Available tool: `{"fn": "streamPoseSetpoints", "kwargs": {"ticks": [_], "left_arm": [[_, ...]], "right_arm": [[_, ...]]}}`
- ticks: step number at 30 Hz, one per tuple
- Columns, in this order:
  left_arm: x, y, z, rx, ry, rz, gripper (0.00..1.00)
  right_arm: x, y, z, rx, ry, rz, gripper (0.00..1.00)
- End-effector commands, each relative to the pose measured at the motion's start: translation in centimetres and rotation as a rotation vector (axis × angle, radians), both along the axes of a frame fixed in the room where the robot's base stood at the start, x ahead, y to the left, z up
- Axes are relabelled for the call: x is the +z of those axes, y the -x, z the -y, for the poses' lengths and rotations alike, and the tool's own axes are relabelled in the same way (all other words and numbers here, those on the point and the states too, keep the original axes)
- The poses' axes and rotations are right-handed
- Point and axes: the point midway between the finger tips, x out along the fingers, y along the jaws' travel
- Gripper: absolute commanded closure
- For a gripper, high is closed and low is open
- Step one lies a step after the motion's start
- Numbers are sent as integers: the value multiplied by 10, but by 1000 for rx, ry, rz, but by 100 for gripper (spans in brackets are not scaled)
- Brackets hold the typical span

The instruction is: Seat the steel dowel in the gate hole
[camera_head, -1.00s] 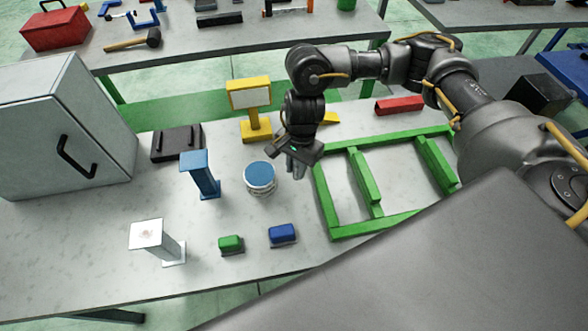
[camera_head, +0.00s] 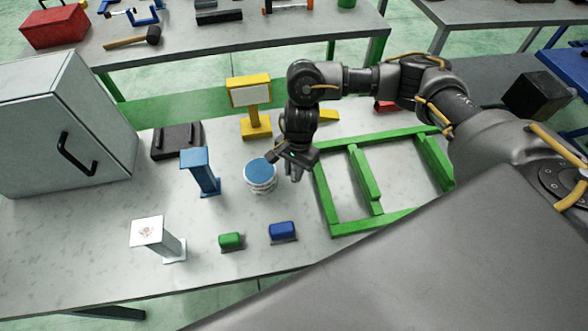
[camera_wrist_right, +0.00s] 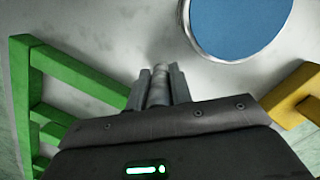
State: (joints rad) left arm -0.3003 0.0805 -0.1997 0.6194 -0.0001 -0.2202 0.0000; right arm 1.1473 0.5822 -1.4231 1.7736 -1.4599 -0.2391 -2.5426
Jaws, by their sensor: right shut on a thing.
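My right gripper (camera_head: 293,173) is over the table between the round tub and the green frame. In the right wrist view its two fingers are closed on a grey cylinder, the steel dowel (camera_wrist_right: 159,87), whose end shows between the fingertips. In the head view the dowel is too small to tell apart from the fingers. The green ladder-like frame (camera_head: 366,178) lies flat on the table; part of it also shows in the right wrist view (camera_wrist_right: 75,85). I cannot make out the gate hole in either view. My left gripper is not in view.
A white tub with a blue top (camera_head: 260,176) stands close left of my gripper. A yellow stand (camera_head: 256,122) is behind it. A blue post (camera_head: 201,171), a white post (camera_head: 158,239), green block (camera_head: 230,241) and blue block (camera_head: 283,231) stand nearby. A grey cabinet (camera_head: 60,125) is left.

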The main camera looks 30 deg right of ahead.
Motion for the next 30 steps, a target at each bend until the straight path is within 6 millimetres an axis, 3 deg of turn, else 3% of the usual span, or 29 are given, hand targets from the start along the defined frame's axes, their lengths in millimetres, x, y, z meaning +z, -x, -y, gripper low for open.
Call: {"fn": "streamPoseSetpoints", "kwargs": {"ticks": [1, 2, 6, 19, 30], "left_arm": [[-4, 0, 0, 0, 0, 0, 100], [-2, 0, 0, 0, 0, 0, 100], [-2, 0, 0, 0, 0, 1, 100], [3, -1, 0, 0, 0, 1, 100], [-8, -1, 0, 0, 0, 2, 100]], "right_arm": [[-3, 0, 0, 0, -1, 1, 100], [-2, 0, 0, 0, 0, 0, 76], [-1, 0, 0, 0, 0, 0, 58], [8, -2, 1, 1, 0, 4, 57], [80, -8, 11, 1, 2, 7, 57]]}}
